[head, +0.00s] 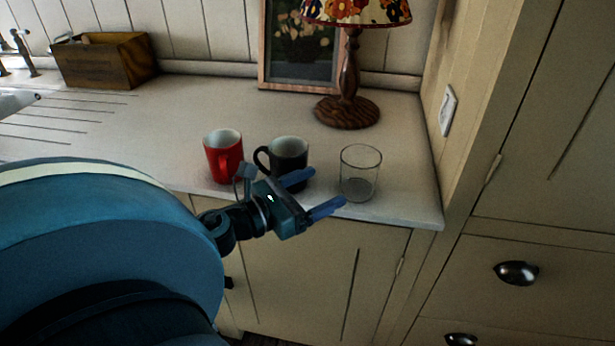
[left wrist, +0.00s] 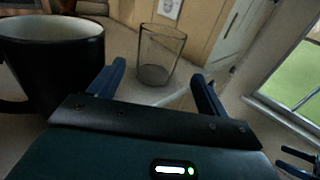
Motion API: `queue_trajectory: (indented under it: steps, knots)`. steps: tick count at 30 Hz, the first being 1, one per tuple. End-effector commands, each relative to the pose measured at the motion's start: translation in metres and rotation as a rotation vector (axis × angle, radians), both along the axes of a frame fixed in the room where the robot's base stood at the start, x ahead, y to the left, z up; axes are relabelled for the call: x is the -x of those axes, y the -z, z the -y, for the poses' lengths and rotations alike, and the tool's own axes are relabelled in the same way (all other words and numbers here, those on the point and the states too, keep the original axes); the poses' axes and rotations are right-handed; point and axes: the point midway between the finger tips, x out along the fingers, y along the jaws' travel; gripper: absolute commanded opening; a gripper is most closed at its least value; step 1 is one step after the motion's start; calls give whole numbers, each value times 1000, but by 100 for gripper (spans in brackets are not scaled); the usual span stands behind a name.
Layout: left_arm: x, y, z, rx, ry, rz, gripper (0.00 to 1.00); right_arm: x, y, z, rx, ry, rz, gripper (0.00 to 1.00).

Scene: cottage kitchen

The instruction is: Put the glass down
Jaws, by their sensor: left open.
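A clear, empty glass (head: 360,174) stands upright on the worktop near its front right corner. It also shows in the left wrist view (left wrist: 157,58), beyond and between my fingertips. My left gripper (head: 330,190) is open and empty, just in front of the worktop's edge and to the left of the glass. Its blue fingers point toward the glass and appear apart from it.
A black mug (head: 288,160) stands left of the glass, close to my left gripper, and looms large in the left wrist view (left wrist: 52,75). A red mug (head: 223,155) is farther left. A lamp (head: 347,85), framed picture (head: 300,45) and wooden box (head: 104,62) stand behind. A wall bounds the right.

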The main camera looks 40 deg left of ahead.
Motion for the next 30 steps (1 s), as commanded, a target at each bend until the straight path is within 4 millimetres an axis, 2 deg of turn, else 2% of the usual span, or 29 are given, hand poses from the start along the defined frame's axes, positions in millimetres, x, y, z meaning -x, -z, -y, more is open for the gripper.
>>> queue_trajectory:
  steps: [3,7,30]
  knots:
    - [11,1,-3,1,-2,-1,77,0,2,0,-8,2,-2,87]
    - [16,0,-4,-1,-1,-1,77,0,2,0,-10,3,1,87]
    - [17,0,-4,-3,0,0,77,0,2,2,-1,-1,3,87]
